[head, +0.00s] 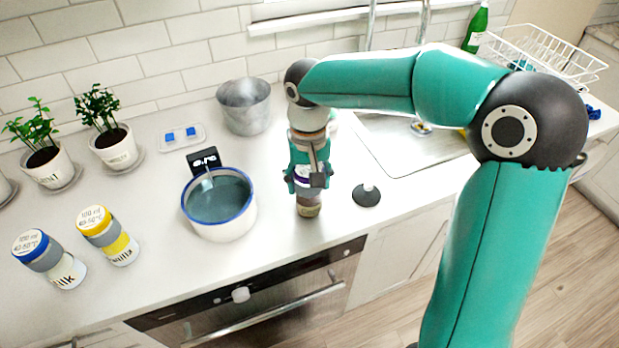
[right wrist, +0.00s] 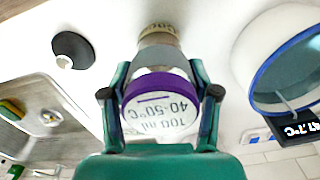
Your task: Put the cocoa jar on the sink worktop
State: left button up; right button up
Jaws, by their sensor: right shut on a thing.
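The cocoa jar (head: 308,209) has a brown lower part, a grey band and a purple-rimmed lid; in the right wrist view its white lid (right wrist: 160,112) reads "100 ml 40-50°C". My right gripper (head: 308,178) points down over the worktop and is shut on the jar, with one finger on each side of its upper part. The jar looks upright near the front edge, right of the pot; I cannot tell whether its base touches the worktop (head: 165,215). The sink (head: 410,150) is to its right. My left gripper is not in view.
A blue-rimmed pot (head: 220,228) with a thermometer (head: 203,160) stands left of the jar. A black round object (head: 366,196) lies to the right. Two milk bottles, blue-topped (head: 65,270) and yellow-topped (head: 122,248), stand at left. A metal bucket (head: 244,108) is behind.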

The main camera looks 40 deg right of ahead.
jog(key=o, duration=1.5)
jog(key=shift+f, duration=0.1)
notch_tip(320, 180, up, 12)
jog(key=shift+r+p, duration=0.15)
jog(key=shift+p, duration=0.25)
